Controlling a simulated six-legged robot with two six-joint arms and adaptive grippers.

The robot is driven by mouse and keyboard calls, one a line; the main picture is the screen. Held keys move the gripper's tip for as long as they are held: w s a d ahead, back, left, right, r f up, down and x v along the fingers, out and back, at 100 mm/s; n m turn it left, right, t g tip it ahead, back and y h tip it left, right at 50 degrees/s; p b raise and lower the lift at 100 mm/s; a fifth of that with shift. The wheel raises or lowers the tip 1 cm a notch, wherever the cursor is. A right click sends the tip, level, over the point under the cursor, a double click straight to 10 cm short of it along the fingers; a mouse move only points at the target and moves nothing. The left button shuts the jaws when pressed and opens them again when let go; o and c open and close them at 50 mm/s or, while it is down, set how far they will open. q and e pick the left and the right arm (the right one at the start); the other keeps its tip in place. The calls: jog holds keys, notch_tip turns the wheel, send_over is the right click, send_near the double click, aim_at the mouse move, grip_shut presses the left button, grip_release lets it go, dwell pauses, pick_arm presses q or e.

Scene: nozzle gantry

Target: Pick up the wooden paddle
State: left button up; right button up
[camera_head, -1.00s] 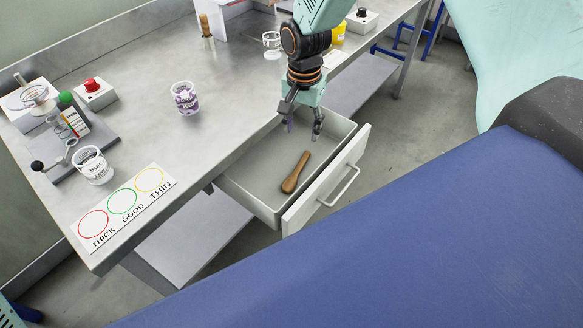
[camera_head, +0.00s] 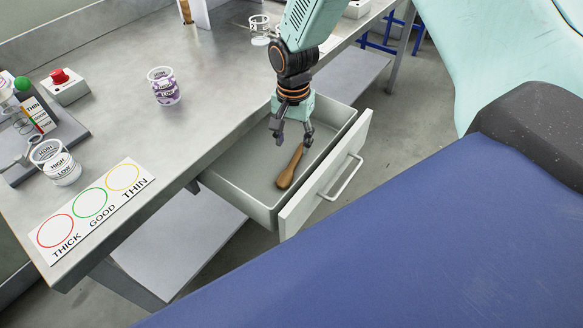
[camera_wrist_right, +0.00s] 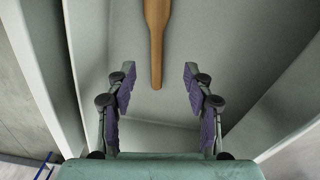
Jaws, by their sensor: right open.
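The wooden paddle (camera_head: 289,167) lies in the open drawer (camera_head: 236,193), its narrow handle toward the gripper and its wide end toward the drawer's near end. My right gripper (camera_head: 293,143) is open and empty, above the drawer by the handle end. In the right wrist view the paddle (camera_wrist_right: 157,40) comes down from the top edge, and its handle tip lies between the open fingers (camera_wrist_right: 157,95) as seen from there, with a gap on both sides. I cannot tell the exact height of the fingers above it. My left gripper is not in view.
The drawer front (camera_head: 325,175) with its handle and the drawer walls surround the paddle closely. On the bench stand a purple-labelled cup (camera_head: 163,86), another cup (camera_head: 55,163), a red button box (camera_head: 65,87) and a THICK/GOOD/THIN card (camera_head: 95,208).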

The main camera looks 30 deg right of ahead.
aim_at(296, 158)
jog(key=shift+s+f, duration=0.1)
jog(key=shift+f, duration=0.55)
jog(key=f, duration=0.1)
jog(key=f+b, duration=0.1)
jog(key=f, duration=0.2)
jog(key=shift+d+f+b, duration=0.3)
jog(key=shift+d, duration=0.1)
jog(key=shift+r, duration=0.2)
jog(key=shift+c, duration=1)
jog(key=shift+f, duration=0.1)
jog(key=c, duration=0.9)
